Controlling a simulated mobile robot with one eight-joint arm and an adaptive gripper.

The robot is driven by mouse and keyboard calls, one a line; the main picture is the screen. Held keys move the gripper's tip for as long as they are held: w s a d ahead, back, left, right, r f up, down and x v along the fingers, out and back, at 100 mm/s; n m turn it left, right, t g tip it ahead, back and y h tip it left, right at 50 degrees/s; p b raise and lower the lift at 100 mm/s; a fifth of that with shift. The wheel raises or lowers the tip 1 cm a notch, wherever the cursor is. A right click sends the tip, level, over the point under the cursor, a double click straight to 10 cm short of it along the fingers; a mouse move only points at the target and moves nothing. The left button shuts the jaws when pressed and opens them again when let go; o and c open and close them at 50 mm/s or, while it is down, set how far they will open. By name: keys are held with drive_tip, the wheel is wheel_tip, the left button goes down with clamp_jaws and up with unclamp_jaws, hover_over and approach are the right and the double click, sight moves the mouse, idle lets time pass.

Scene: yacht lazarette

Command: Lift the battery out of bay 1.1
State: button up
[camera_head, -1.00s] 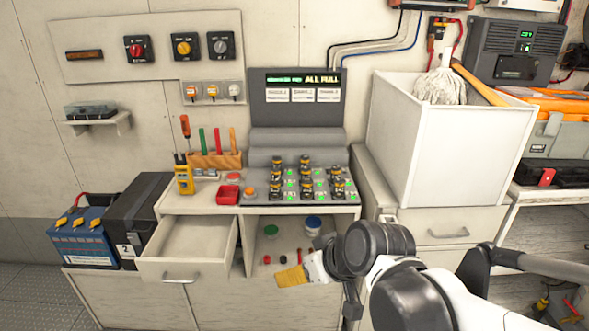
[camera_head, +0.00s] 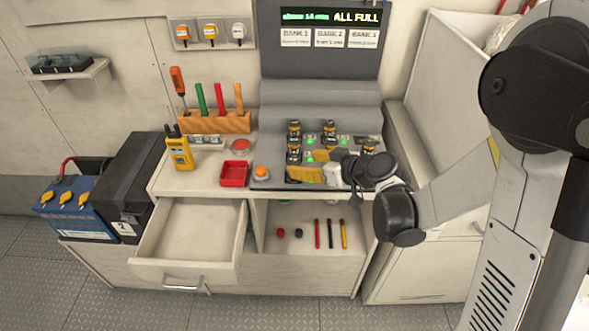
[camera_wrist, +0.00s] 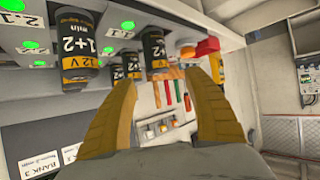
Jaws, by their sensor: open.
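A charging panel (camera_head: 268,180) on the counter holds several upright black batteries with gold bands, such as a back-left battery (camera_head: 294,130) and a battery in front of it (camera_head: 293,153). My gripper (camera_head: 308,166), with yellow fingers, is over the panel's front part and hides some bays. In the wrist view, my open gripper (camera_wrist: 167,100) has its fingers apart, with a black-and-gold battery (camera_wrist: 155,52) beyond and roughly between their tips. Another battery (camera_wrist: 75,45) stands to the left.
A display (camera_head: 330,18) reads ALL FULL. An open drawer (camera_head: 190,235) juts out below.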

sight(298, 163)
drive_tip(key=b+x, duration=0.1)
drive_tip(key=x, duration=0.1)
drive_tip(key=b+x, duration=0.1)
drive_tip(key=x, duration=0.2)
drive_tip(key=shift+w+d+f, duration=0.1)
drive_tip(key=shift+f, duration=0.35)
drive_tip(key=shift+w+a+f+b, duration=0.1)
drive_tip(key=shift+w+a+b, duration=0.15)
drive_tip(key=shift+b, duration=0.1)
clamp_jaws()
